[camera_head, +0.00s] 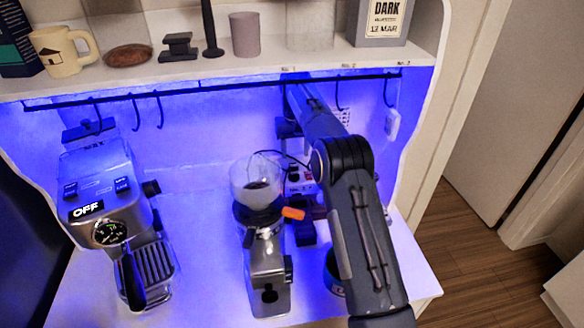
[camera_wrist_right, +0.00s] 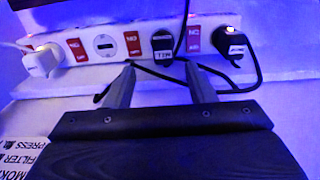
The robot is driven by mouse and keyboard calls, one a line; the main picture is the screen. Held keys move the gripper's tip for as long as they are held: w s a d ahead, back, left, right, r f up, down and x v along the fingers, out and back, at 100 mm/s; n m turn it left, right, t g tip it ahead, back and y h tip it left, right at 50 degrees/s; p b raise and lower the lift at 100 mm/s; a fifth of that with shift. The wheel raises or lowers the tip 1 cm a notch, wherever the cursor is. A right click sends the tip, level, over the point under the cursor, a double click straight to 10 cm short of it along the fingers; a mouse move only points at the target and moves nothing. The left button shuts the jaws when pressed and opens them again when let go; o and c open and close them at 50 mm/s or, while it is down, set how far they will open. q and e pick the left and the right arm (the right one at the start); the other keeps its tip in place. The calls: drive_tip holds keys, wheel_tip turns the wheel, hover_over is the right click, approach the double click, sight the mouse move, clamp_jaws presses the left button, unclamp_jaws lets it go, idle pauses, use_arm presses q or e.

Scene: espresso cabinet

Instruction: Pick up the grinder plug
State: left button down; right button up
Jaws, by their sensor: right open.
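In the right wrist view, a black labelled plug (camera_wrist_right: 163,46) sits in the power strip (camera_wrist_right: 85,72), straight ahead of my right gripper (camera_wrist_right: 160,80). A second black labelled plug (camera_wrist_right: 230,44) sits further right. I cannot read for certain which is the grinder plug. My right gripper is open and empty, with its fingers apart below and in front of the middle plug. My left gripper is not in view.
A white plug (camera_wrist_right: 42,62) fills the strip's left end, and black cables hang near the fingers. The espresso machine (camera_head: 105,205) stands at left. A hook rail (camera_head: 220,88) and shelf (camera_head: 215,66) run above the counter. A dark tin (camera_head: 333,270) is partly hidden by my arm.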

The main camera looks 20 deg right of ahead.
sight(294, 165)
drive_tip(key=f, duration=0.2)
drive_tip(key=f+p, duration=0.1)
drive_tip(key=f, duration=0.2)
drive_tip(key=shift+s+a+f, duration=0.2)
drive_tip(key=shift+a+f, duration=0.1)
drive_tip(key=shift+f+p, duration=0.3)
drive_tip(key=shift+f, duration=0.35)
clamp_jaws()
